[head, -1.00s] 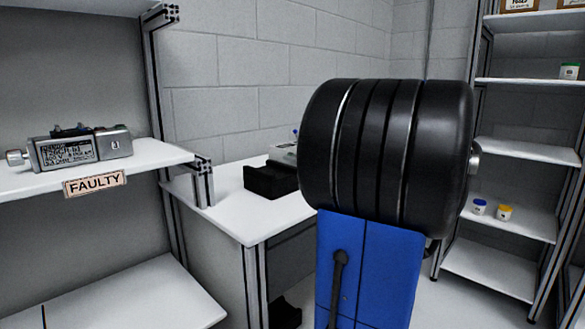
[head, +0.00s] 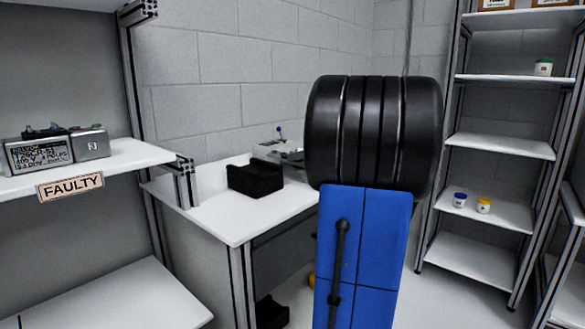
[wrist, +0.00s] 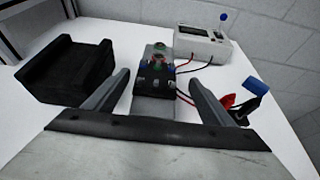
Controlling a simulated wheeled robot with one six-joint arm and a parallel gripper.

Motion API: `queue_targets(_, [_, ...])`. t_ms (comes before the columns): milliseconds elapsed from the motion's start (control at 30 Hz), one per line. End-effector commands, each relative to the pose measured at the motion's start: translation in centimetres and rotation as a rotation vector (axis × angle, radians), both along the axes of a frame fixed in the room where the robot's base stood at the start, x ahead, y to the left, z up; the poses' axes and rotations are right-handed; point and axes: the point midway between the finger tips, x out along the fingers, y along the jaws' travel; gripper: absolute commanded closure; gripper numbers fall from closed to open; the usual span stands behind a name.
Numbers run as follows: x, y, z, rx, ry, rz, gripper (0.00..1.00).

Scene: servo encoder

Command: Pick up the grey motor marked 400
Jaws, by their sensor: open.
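A grey motor (wrist: 154,106) with a black block and small red and green parts on top lies on the white bench in the wrist view. My gripper (wrist: 160,84) is open, with one finger on each side of this motor, and gaps show between fingers and motor. No marking on it is legible from here. In the head view my gripper is hidden behind my own arm. Another grey motor (head: 92,144) with a printed label sits on the shelf marked FAULTY at the left; its small print is blurred.
A black cradle (wrist: 70,68) stands left of the motor on the bench. A white meter (wrist: 205,42) with red and black leads is behind it. A blue-handled item (wrist: 256,85) is at the right. Shelves (head: 500,147) with small jars stand at the far right.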

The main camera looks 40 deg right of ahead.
Motion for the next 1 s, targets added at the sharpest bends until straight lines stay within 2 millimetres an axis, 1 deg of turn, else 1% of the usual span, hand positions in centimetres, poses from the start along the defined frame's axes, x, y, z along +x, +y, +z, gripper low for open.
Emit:
queue_targets(33, [0.4,0.1,-0.2,0.0,0.0,0.001,0.23])
queue_targets(267, [1.2,0.2,-0.6,0.002,0.0,0.001,0.23])
queue_targets(367, [2.1,0.5,-1.0,0.003,0.0,0.002,0.23])
queue_targets(600, [4.9,1.0,-2.2,0.002,0.0,0.001,0.23])
queue_targets(700, [5.4,1.0,-2.4,0.001,0.0,0.001,0.23])
queue_targets(867, [5.3,0.9,-2.4,0.001,0.0,0.0,0.23])
queue_targets(900, [5.3,0.9,-2.4,0.001,0.0,0.0,0.28])
queue_targets(967, [5.3,0.9,-2.4,0.001,0.0,0.0,0.43])
queue_targets(1000, [5.3,0.9,-2.4,0.001,0.0,0.0,0.52])
